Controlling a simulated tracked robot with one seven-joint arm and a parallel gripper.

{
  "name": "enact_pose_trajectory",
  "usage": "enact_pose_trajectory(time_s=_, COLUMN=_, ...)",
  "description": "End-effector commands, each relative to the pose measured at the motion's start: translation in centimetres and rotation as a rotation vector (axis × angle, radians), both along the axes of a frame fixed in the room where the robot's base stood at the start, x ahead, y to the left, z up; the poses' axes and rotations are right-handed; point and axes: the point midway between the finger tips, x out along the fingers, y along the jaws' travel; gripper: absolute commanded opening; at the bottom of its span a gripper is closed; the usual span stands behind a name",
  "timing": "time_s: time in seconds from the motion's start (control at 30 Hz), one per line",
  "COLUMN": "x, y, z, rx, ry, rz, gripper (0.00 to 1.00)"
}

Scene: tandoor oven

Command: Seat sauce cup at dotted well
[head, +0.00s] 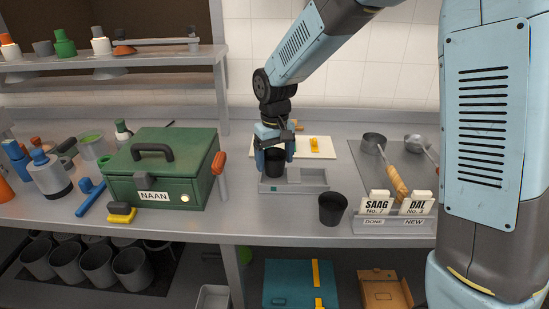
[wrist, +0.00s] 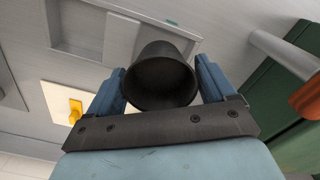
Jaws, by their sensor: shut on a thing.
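My gripper (head: 275,157) is shut on a dark cup (head: 274,168), with one blue finger on each side of it. The cup looks upright, over the left part of a grey tray (head: 312,187). I cannot tell whether its base touches the tray. In the wrist view the dark cup (wrist: 160,80) sits between the fingers (wrist: 160,66), its open mouth facing the camera. The tray also shows in the wrist view (wrist: 125,20), behind the cup. No dotted marking can be made out; the left part of the tray is hidden by the cup and gripper.
A second dark cup (head: 332,209) stands right of the tray near the front edge. The green NAAN box (head: 165,168) with an orange handle (head: 218,163) is at left. A card stand (head: 395,224) and ladles (head: 374,142) are at right. A pale board (head: 318,148) lies behind.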

Motion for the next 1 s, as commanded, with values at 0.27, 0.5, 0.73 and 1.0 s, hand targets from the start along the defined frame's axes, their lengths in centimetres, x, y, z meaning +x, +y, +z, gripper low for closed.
enact_pose_trajectory(time_s=0.27, x=0.0, y=0.0, z=-0.1, rx=0.000, ry=0.000, rz=0.000, gripper=0.52)
enact_pose_trajectory(time_s=0.5, x=0.0, y=0.0, z=-0.5, rx=-0.001, ry=0.001, rz=0.000, gripper=0.52)
enact_pose_trajectory(time_s=0.73, x=0.0, y=0.0, z=-1.0, rx=0.000, ry=0.000, rz=0.000, gripper=0.52)
enact_pose_trajectory(time_s=1.0, x=0.0, y=0.0, z=-1.5, rx=-0.001, ry=0.001, rz=0.000, gripper=0.52)
